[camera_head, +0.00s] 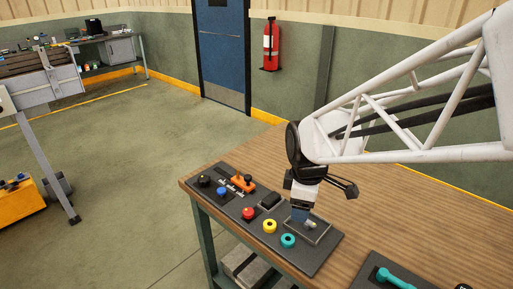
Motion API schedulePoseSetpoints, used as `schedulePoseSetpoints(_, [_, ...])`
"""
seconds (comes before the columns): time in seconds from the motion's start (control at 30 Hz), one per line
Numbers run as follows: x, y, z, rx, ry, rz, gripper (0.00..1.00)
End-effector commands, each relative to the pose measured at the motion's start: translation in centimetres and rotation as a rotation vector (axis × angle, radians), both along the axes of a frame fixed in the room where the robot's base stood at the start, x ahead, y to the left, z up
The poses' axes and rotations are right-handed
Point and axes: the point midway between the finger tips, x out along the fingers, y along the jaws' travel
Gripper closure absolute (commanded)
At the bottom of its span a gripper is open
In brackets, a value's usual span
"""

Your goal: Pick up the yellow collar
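The yellow collar (269,227) is a small ring with a dark centre. It lies on the dark panel (226,209) near the front edge of the wooden table, between a red knob and a teal collar. My gripper (300,216) points down just right of the yellow collar, over a shallow framed tray (322,238). It appears apart from the collar. The fingertips are small and dark here, so their opening does not show. A small pale piece (310,225) sits in the tray beside the fingertips.
The teal collar (288,241) sits close to the yellow one. The red knob (248,213), a blue knob (222,192), a black knob (204,181) and an orange lever unit (242,183) stand to the left. A teal dumbbell-shaped part (394,278) lies front right. The table (400,222) behind is clear.

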Motion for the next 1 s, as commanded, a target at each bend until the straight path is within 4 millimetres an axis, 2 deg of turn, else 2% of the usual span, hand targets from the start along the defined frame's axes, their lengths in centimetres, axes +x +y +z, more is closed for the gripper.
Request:
schedulePoseSetpoints(0.4, [6.2, 4.0, -6.0, -0.047, 0.061, 0.637, 0.31])
schedulePoseSetpoints(0.6, [8.2, 5.6, -8.7, -0.056, 0.082, 0.887, 0.31])
schedulePoseSetpoints(0.8, [9.2, 6.4, -9.9, -0.06, 0.088, 1.008, 0.31])
schedulePoseSetpoints(1.0, [9.3, 6.5, -10.0, -0.061, 0.09, 1.026, 0.31])
